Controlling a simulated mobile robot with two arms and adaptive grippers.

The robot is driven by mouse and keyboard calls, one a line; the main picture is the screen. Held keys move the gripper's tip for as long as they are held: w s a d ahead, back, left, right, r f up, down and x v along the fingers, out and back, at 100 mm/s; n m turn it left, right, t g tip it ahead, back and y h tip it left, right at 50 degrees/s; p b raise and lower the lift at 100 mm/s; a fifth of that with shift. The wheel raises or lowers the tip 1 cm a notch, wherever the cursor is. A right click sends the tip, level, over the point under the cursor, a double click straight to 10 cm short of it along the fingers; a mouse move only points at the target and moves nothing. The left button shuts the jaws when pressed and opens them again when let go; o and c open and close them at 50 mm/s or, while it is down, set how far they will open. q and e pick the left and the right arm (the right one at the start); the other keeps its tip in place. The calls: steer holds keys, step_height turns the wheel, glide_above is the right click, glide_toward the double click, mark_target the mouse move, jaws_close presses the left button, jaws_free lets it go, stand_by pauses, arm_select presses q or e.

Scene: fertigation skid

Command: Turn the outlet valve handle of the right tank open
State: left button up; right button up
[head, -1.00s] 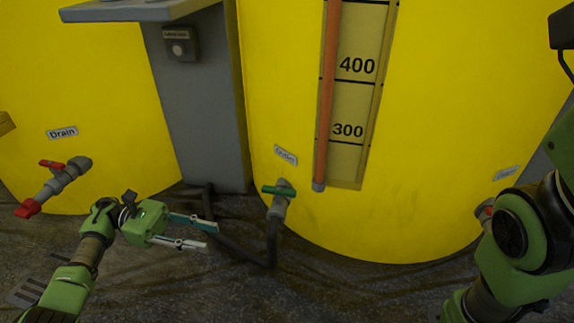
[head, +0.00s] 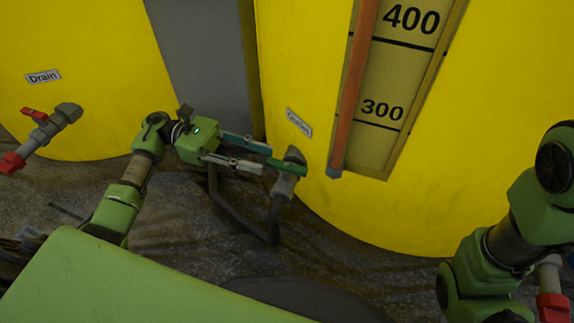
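The right tank (head: 430,180) is the large yellow one, with a label reading Outlet (head: 298,122). Below the label, a green outlet valve handle (head: 292,168) sits on a grey valve body (head: 285,186) and lies roughly crosswise to it. My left gripper (head: 267,158) is open, one teal and one pale finger pointing right. Its tips are at the handle's left end, which appears to lie between them; I cannot tell if they touch. My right arm shows at the right edge, but its gripper is out of view.
A yellow tank (head: 90,100) at left has a red-handled drain valve (head: 35,115). A dark hose (head: 272,222) drops from the outlet valve to the floor. An orange level tube (head: 354,90) and scale run up the right tank. A red fitting (head: 552,306) is at lower right.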

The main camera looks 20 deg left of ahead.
mark_target(281, 163)
arm_select(q)
steer(key=d+b, duration=0.2)
steer(key=d, duration=0.4)
steer(key=shift+s+f, duration=0.1)
steer(key=shift+d, duration=0.6)
jaws_close()
